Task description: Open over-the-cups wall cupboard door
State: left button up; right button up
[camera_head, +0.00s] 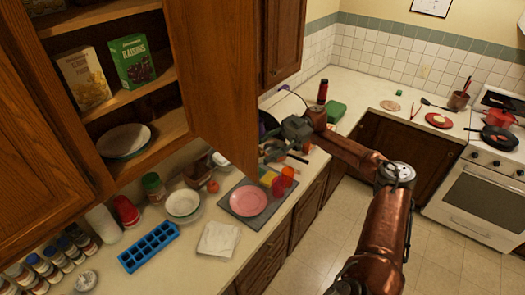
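The wooden wall cupboard (139,98) above the cups stands open at the upper left. Its door (215,75) is swung out wide, and the shelves show. A green raisins box (132,61), a yellow box (84,78) and stacked plates (124,140) stand inside. Red cups (126,210) are on the counter below. My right gripper (275,150) is just right of the door's free edge, over the counter. Its fingers are small and mixed with the clutter, so I cannot tell whether it touches the door or is open. My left gripper is out of view.
The counter holds a pink plate (248,201) on a grey mat, orange cups (282,181), a blue ice tray (149,247), bowls (183,204) and several spice jars (47,267). Another wall cupboard (283,40) is shut. A stove (482,190) is at the right. The floor is clear.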

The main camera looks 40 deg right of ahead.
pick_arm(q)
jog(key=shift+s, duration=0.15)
pick_arm(e)
notch_tip(320, 180, up, 10)
dwell(0.6)
dwell(0.4)
